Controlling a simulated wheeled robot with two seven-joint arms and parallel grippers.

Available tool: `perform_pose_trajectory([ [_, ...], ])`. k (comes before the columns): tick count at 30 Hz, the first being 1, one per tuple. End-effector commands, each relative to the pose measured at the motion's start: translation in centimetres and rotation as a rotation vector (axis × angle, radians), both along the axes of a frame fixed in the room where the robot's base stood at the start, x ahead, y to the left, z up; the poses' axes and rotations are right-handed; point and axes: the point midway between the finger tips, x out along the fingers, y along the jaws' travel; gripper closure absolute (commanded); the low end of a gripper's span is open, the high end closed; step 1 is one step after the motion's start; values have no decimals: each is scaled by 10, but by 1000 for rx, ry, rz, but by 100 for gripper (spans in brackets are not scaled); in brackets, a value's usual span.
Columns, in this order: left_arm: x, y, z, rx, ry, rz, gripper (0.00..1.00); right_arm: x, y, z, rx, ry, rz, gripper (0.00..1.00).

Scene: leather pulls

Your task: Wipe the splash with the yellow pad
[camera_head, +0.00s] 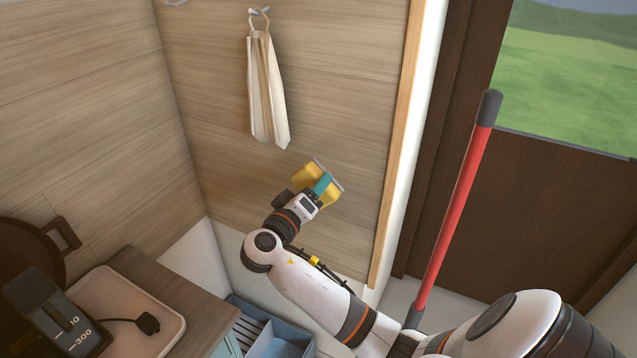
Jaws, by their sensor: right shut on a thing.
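The yellow pad (304,173) has a teal grip piece (321,184) across its middle. My right gripper (316,192) is shut on it, with the arm reaching up from the lower right. The pad is at the wooden wall panel (345,100), below the hanging towel. I cannot tell whether it touches the panel. No splash can be made out; the pad and gripper cover part of the panel. My left gripper is out of view.
A striped towel (265,90) hangs from a hook. A red pole (459,190) leans at the right by the door. A pale tray (150,305) with a dark device (62,315) sits on the counter at lower left. A blue crate (275,345) stands below.

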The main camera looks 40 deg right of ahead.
Motion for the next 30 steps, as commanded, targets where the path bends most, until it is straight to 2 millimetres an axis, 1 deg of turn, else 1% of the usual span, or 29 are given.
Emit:
perform_pose_trajectory([
  [3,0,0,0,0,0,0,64,-2,5,1,0,-1,-1,57],
  [14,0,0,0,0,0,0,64,-3,7,0,0,0,0,57],
  [24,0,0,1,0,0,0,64,-13,31,0,0,-1,0,57],
  [30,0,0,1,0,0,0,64,-14,33,1,0,-1,-1,57],
])
